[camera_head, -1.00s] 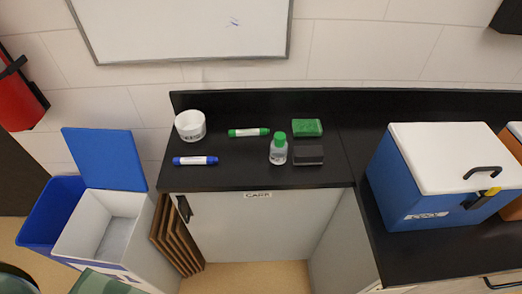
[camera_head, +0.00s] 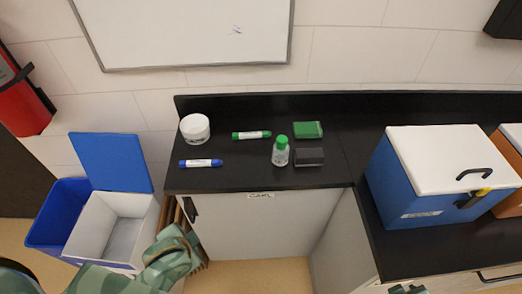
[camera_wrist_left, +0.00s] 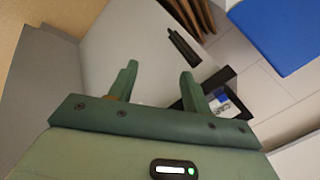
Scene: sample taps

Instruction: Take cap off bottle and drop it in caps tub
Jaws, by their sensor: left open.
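A small clear bottle (camera_head: 280,156) with a green cap (camera_head: 282,140) stands upright on the black counter. The cap is on the bottle. A white round tub (camera_head: 195,129) with dark lettering stands at the counter's left end. My left gripper (camera_head: 200,262) is below and in front of the counter's left part, well short of the bottle. In the left wrist view its two fingers (camera_wrist_left: 157,85) are apart with nothing between them. A small green part of my right arm shows at the bottom edge of the head view; its jaws cannot be made out.
A green marker (camera_head: 251,135), blue marker (camera_head: 201,163), green block (camera_head: 308,130) and dark eraser (camera_head: 309,157) lie around the bottle. A blue cool box (camera_head: 412,185) stands right. A white bin (camera_head: 85,225) with a blue lid stands lower left. The counter's front edge is bare.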

